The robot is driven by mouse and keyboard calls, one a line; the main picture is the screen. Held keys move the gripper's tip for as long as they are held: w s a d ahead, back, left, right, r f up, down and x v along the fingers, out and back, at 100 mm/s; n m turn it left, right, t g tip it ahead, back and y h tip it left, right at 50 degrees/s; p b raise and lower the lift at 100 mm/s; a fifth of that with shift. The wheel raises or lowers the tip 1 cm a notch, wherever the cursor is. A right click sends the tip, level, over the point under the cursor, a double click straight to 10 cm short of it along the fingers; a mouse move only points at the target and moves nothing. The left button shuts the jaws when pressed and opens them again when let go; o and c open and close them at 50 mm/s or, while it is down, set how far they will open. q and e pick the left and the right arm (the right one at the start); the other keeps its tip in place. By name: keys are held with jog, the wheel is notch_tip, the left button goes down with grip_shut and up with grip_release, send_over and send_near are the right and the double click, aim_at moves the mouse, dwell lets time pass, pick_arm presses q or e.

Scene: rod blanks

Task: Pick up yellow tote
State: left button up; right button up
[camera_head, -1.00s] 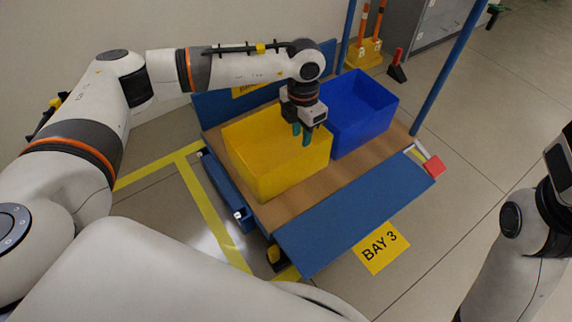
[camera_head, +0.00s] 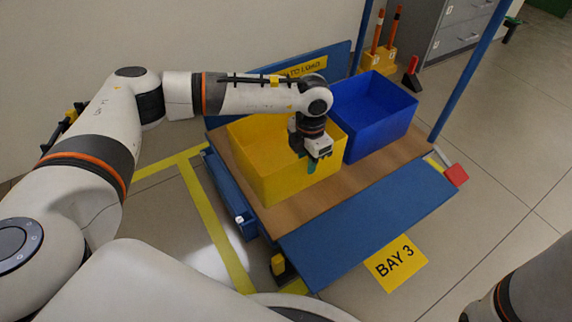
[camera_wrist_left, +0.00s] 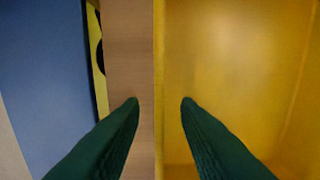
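The yellow tote (camera_head: 290,183) stands upright, open at the top and apparently empty, on the brown deck of a blue cart. My left gripper (camera_head: 315,163) points down at the tote's right front part and hides some of its rim. In the left wrist view, the green fingers of my left gripper (camera_wrist_left: 160,106) are apart. The thin rim of the yellow tote (camera_wrist_left: 159,60) runs between them, with the tote's inside on the right and the deck on the left. Neither finger visibly presses on the wall. My right gripper is out of view.
A blue tote (camera_head: 372,117) stands close to the right of the yellow one on the deck (camera_head: 228,150). The cart has a blue front flap (camera_head: 365,215) and upright blue posts (camera_head: 470,70). A red block (camera_head: 456,175) is at its right corner.

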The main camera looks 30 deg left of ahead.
pick_arm(q)
jog(key=shift+f, duration=0.4)
jog(key=shift+c, duration=0.3)
grip_shut()
jog(key=shift+r, duration=0.1)
dwell(0.8)
